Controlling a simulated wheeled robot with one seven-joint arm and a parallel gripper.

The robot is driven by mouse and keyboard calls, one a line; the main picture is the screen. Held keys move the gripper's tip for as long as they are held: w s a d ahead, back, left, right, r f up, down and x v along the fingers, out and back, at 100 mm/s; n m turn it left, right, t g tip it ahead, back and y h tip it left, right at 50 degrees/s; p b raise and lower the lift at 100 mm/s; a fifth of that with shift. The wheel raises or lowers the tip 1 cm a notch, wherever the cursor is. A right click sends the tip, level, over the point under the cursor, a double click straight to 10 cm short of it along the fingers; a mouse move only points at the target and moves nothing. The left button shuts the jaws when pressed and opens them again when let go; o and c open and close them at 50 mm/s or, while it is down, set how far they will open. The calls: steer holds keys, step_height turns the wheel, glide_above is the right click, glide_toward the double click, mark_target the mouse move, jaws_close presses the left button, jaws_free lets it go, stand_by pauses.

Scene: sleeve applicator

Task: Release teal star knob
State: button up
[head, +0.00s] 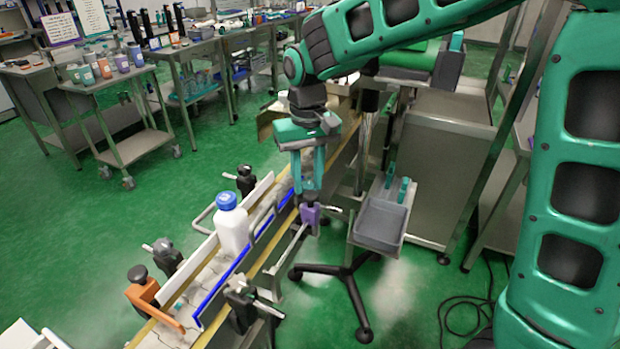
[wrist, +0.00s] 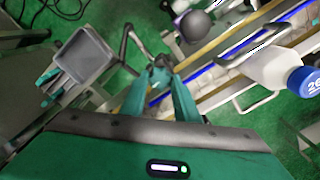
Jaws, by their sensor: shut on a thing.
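My gripper (head: 309,187) points down over the right side of the conveyor, beside the blue-edged guide rail. Its two teal fingers are closed in on a small teal knob, which I take to be the teal star knob (wrist: 160,63); it shows at the fingertips in the wrist view. The fingers hide much of the knob, and its star shape is hard to make out. A purple clamp block (head: 310,213) sits just below the fingertips in the head view.
A white bottle with a blue cap (head: 232,225) stands on the conveyor (head: 185,318) between the rails. Dark-knobbed clamps (head: 165,257) line its sides. A grey tray (head: 381,222) on a wheeled stand is to the right. Open green floor lies left.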

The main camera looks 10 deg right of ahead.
steer(key=n, duration=0.4)
steer(key=shift+s+a+f+n, duration=0.1)
steer(key=shift+s+n, duration=0.15)
steer(key=shift+n, duration=0.15)
steer(key=n, duration=0.3)
steer(key=shift+n, duration=0.3)
steer(key=n, duration=0.4)
steer(key=shift+n, duration=2.1)
steer(key=o, duration=1)
steer(key=shift+o, duration=0.2)
